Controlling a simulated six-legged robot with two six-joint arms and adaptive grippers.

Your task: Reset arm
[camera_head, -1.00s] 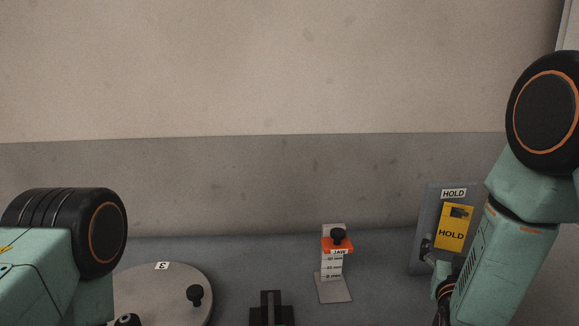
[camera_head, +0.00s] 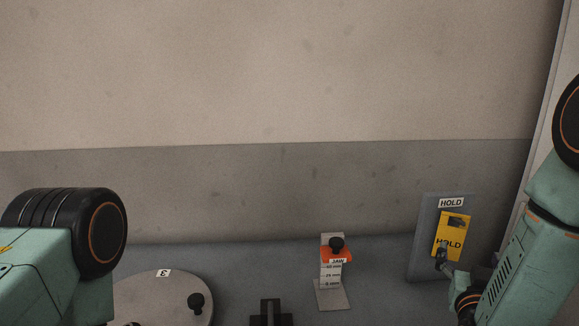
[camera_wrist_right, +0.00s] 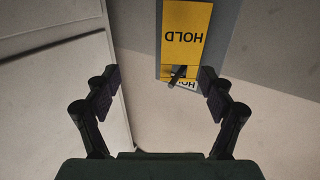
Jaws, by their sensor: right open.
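My right arm comes in from the right in the head view. Its gripper (camera_head: 443,258) is in front of the lower part of a grey panel with a yellow HOLD card (camera_head: 455,228). In the right wrist view the right gripper (camera_wrist_right: 160,88) is open, with nothing between its two fingers. The HOLD card (camera_wrist_right: 186,38) appears upside down beyond the fingers, with a small dark peg (camera_wrist_right: 178,74) at its end. My left arm's dark rounded joint is at the left of the head view; the left gripper is out of view.
A round grey disc (camera_head: 150,296) marked 3 with a black knob (camera_head: 196,302) lies at the lower left. A dark block (camera_head: 270,315) and an orange-topped JAW stand (camera_head: 331,272) are in the middle. A wall is behind.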

